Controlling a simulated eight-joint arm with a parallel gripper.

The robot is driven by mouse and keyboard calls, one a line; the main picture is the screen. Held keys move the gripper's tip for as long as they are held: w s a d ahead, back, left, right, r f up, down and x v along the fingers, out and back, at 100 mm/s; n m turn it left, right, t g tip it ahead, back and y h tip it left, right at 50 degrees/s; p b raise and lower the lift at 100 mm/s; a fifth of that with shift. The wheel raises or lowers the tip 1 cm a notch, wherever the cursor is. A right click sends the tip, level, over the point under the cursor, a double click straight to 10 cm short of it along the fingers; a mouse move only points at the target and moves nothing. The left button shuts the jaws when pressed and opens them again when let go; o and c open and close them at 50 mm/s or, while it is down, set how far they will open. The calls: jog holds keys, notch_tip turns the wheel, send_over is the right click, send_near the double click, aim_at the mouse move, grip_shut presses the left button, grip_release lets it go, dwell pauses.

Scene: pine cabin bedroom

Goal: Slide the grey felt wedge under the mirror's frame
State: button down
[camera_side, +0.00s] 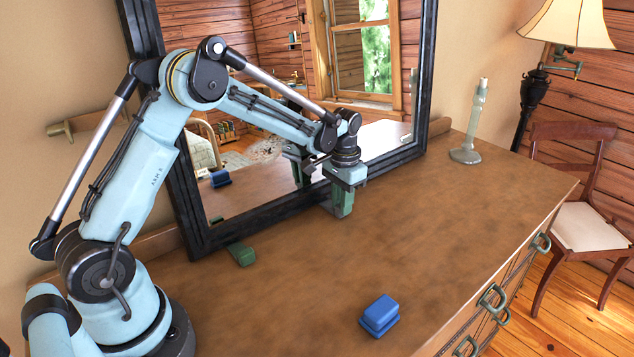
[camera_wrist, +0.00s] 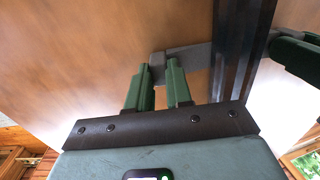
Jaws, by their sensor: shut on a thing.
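The grey felt wedge (camera_wrist: 187,60) shows in the wrist view, its thick end at my fingertips and its other end reaching the dark mirror frame (camera_wrist: 240,60). I cannot tell whether its tip is under the frame. My gripper (camera_wrist: 158,76) is shut on the wedge, its green fingers on either side of the thick end. In the side view my gripper (camera_side: 342,208) points down at the dresser top, close in front of the bottom rail of the mirror frame (camera_side: 275,225). The wedge is hidden there behind the fingers. The mirror (camera_side: 245,190) leans upright against the wall.
A blue box (camera_side: 380,315) lies on the dresser top (camera_side: 440,235) near the front. A green foot (camera_side: 241,254) sticks out under the frame's left part. A pale candlestick (camera_side: 468,140) stands at the back right. The dresser's middle is clear.

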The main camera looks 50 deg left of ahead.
jog(key=shift+a, duration=0.25)
jog(key=c, duration=0.9)
grip_release()
jog(key=shift+c, duration=0.2)
notch_tip(320, 180, up, 12)
jog(key=s+d+r+t, duration=0.3)
jog(key=s+d+r, duration=0.15)
jog(key=s, duration=0.45)
jog(key=s+d+f+t, duration=0.1)
jog(key=s+f+t, duration=0.1)
jog(key=s, duration=0.2)
jog(key=s+d+f+t, duration=0.2)
jog(key=s, duration=0.3)
jog(key=shift+s+d, duration=0.25)
jog(key=shift+s, duration=0.05)
